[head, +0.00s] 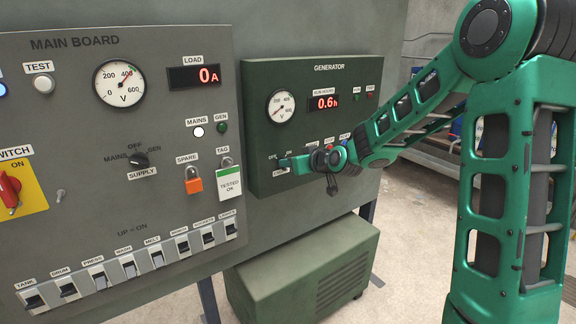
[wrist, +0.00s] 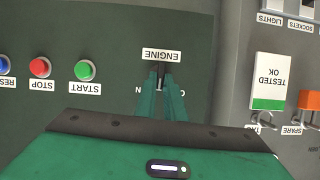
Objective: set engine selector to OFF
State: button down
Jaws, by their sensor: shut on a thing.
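The engine selector is a small dark knob (wrist: 160,70) on the green generator panel (head: 260,110). In the wrist view, which shows the panel upside down, it sits beside the white ENGINE label (wrist: 161,55). My gripper (wrist: 160,77) is shut on the knob, with one green finger on each side of it. In the head view my gripper (head: 284,162) reaches the panel's lower left and covers most of the selector. The position letters are partly hidden behind the fingers, so I cannot tell where the knob points.
START (wrist: 86,71), STOP (wrist: 41,67) and RESET buttons sit close beside the selector. The run-hours display (head: 323,103) reads 0.6 h. The grey main board (head: 70,120) stands to the left, with an orange padlock (head: 194,185) and a hanging tag (head: 229,186).

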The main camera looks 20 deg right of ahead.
jog(key=shift+s+a+f+n+t+h, duration=0.1)
jog(key=shift+a+f+n+t+h, duration=0.2)
jog(key=shift+n+h, duration=0.55)
jog(key=shift+s+a+r+n+t+h, duration=0.1)
jog(key=shift+n+t+h, duration=0.3)
jog(key=shift+n, duration=0.9)
jog(key=shift+s+a+f+n+t+h, duration=0.1)
jog(key=shift+a+f+n+t+h, duration=0.15)
jog(key=shift+n+h, duration=0.6)
jog(key=shift+d+n, duration=0.1)
jog(key=shift+n, duration=0.3)
jog(key=c, duration=1.8)
grip_release()
jog(key=shift+c, duration=0.2)
jog(key=shift+r, duration=0.15)
jog(key=v, duration=1)
jog(key=shift+s, duration=0.3)
